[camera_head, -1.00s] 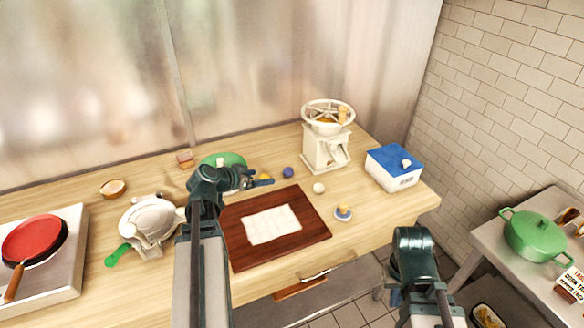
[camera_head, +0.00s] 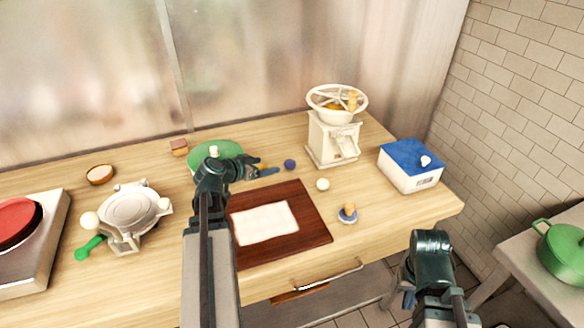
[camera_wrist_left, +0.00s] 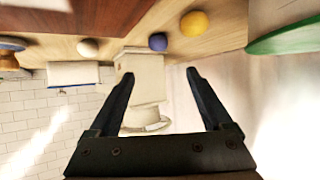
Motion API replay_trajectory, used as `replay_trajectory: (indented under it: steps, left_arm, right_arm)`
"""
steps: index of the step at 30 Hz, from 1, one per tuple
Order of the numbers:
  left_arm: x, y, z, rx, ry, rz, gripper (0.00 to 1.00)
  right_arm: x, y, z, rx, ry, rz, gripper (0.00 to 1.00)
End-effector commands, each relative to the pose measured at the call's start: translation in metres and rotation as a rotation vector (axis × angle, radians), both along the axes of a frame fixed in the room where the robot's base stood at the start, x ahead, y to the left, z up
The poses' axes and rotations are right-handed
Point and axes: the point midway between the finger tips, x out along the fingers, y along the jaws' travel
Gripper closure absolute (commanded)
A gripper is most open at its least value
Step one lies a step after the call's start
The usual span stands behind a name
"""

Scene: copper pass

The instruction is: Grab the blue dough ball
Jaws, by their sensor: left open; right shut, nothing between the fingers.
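The blue dough ball (camera_head: 290,164) sits on the wooden counter behind the dark red board. It also shows in the left wrist view (camera_wrist_left: 158,41), beyond the fingertips. My left gripper (camera_head: 272,171) is open and empty, just left of the blue ball and apart from it. Its two fingers show spread in the left wrist view (camera_wrist_left: 161,75). A yellow ball (camera_wrist_left: 194,23) lies beside the blue one; in the head view my left gripper partly hides it. A white ball (camera_head: 323,184) lies to the right. My right gripper (camera_head: 408,298) is shut and empty, low in front of the counter.
A cream grinder (camera_head: 333,140) stands behind and right of the balls. A blue-lidded box (camera_head: 411,166) is at the right. The red board (camera_head: 314,220) holds a white sheet (camera_head: 266,224). A green round item (camera_head: 215,152) lies behind my left gripper.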

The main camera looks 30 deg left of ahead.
Motion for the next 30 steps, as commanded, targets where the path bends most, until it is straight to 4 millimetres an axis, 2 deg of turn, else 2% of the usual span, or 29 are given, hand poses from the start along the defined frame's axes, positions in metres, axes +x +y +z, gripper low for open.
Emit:
replay_trajectory:
  steps: [4, 9, 15, 26, 30]
  left_arm:
    - [0.011, 0.0, -0.007, 0.0, 0.0, -0.002, 0.17]
    - [0.04, -0.004, -0.025, 0.0, 0.0, -0.004, 0.17]
    - [0.066, -0.007, -0.039, 0.0, 0.0, -0.002, 0.17]
    - [0.076, -0.01, -0.042, 0.0, 0.0, 0.0, 0.17]
    - [0.084, -0.011, -0.05, 0.001, 0.001, -0.001, 0.17]
  right_arm:
    - [0.0, 0.0, -0.007, 0.0, 0.0, 0.0, 1.0]
    - [0.0, 0.0, -0.025, 0.0, 0.0, 0.0, 1.0]
    - [0.0, 0.0, -0.039, 0.0, 0.0, 0.0, 1.0]
    - [0.0, 0.0, -0.042, 0.0, 0.0, 0.0, 1.0]
    - [0.0, 0.0, -0.05, 0.0, 0.0, 0.0, 1.0]
